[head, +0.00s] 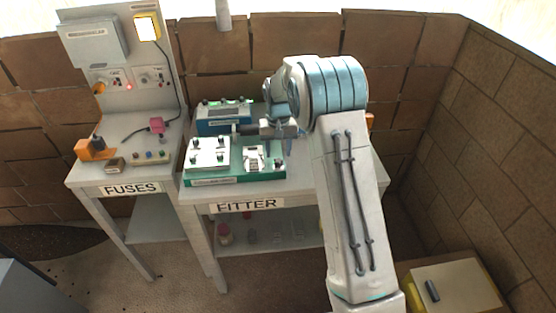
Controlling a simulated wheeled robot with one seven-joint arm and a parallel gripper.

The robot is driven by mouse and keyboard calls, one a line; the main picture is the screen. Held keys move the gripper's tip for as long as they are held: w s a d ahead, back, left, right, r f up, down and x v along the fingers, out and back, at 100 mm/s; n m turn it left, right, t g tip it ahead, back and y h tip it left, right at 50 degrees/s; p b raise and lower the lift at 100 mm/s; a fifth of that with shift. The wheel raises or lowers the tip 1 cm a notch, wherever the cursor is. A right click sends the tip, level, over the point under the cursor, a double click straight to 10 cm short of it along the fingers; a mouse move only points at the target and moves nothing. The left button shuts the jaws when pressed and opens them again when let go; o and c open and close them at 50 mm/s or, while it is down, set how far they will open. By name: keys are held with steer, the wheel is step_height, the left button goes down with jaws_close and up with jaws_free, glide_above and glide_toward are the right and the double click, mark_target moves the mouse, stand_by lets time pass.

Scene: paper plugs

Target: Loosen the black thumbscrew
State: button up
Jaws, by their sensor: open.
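A green-based fixture (236,181) with a white plate (208,152) lies on the FITTER table. Small dark knobs (220,156) stand near the white plate's corners, and more stand on the fixture's right part. I cannot tell which of them is the black thumbscrew. My gripper (279,146) is open above the back right part of the fixture. My gripper and arm hide part of the fixture and the table's right side. The fingertips are too small to show whether they touch anything.
A blue box (222,126) stands behind the fixture. The FUSES bench (88,178) at left carries an orange block (92,150) and a pink plug (157,125) on a cable. A stone wall rises close behind. A low cabinet (455,287) stands at the lower right.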

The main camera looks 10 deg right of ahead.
mark_target(278, 160)
steer(key=m, duration=1.2)
steer(key=shift+p, duration=0.4)
steer(key=m+p, duration=0.1)
steer(key=m, duration=0.5)
steer(key=shift+r+p, duration=0.1)
steer(key=shift+p, duration=0.3)
steer(key=m+p, duration=0.1)
steer(key=m, duration=0.4)
steer(key=shift+m+p, duration=0.3)
steer(key=shift+p, duration=0.1)
steer(key=shift+f, duration=0.2)
steer(key=shift+f+b, duration=1.2)
steer(key=shift+f, duration=0.75)
